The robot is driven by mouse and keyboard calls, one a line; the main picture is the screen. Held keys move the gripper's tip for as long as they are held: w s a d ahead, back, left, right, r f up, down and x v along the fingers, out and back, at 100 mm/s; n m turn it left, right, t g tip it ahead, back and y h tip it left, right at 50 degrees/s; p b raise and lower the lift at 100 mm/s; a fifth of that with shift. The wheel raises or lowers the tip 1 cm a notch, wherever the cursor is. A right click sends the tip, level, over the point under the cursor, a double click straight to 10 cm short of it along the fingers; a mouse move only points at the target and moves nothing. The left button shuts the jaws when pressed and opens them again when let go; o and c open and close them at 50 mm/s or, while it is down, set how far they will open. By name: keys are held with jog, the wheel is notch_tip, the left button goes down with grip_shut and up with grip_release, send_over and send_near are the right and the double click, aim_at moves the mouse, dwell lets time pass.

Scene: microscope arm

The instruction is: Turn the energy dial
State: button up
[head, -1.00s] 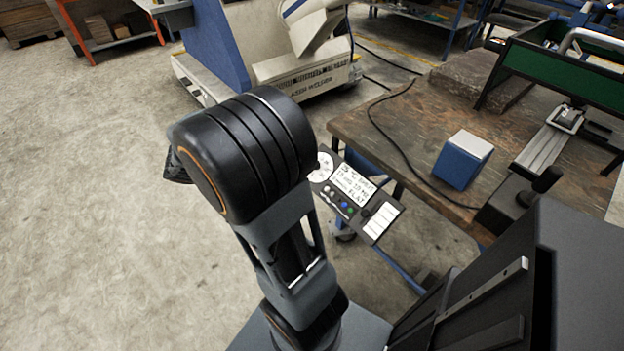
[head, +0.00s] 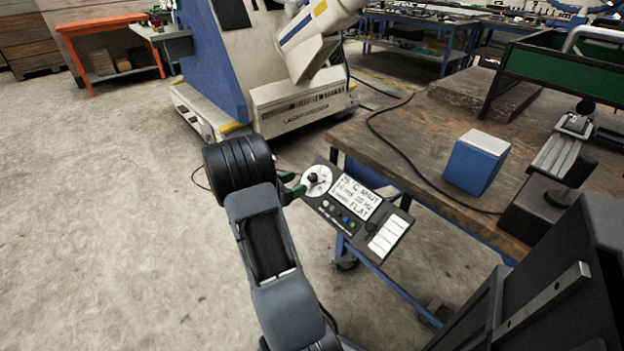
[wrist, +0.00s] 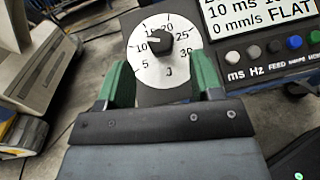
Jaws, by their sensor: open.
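The energy dial (head: 316,179) is a white disc with a black knob on the left end of a dark control panel (head: 328,211). In the wrist view the dial (wrist: 176,69) fills the top centre, with numbers from 5 to 30 and a J. Its black knob (wrist: 159,42) seems to point toward 10. My gripper (head: 296,187) has green fingers and is just left of the dial in the head view. In the wrist view my gripper (wrist: 163,80) is open, its fingers either side of the dial's lower part, the knob beyond the tips. I cannot tell whether it touches the dial.
The panel has a display (head: 355,194), a row of coloured buttons (wrist: 273,47) and white label strips. A wooden workbench (head: 410,130) stands behind and right, with a blue-and-white box (head: 477,162) and a cable. A large blue-and-beige machine (head: 290,100) stands behind. Open floor lies left.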

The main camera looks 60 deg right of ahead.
aim_at(310, 177)
jog(key=b+x, duration=0.1)
jog(key=x, duration=0.5)
jog(key=shift+s+d, duration=0.1)
jog(key=shift+d, duration=0.2)
jog(key=shift+c, duration=0.3)
jog(key=c, duration=0.9)
jog(key=shift+m+g, duration=0.3)
jog(key=m+g+y, duration=0.2)
jog(key=m, duration=0.1)
jog(key=m+g+y, duration=0.1)
jog(key=m+y, duration=0.1)
jog(key=m, duration=0.1)
jog(key=shift+g, duration=0.4)
jog(key=shift+a+m+g+y+p, duration=0.1)
jog(key=shift+m+g+y+p, duration=0.7)
jog(key=shift+m+y, duration=1.4)
jog(key=shift+f+m, duration=0.1)
jog(key=shift+m, duration=0.3)
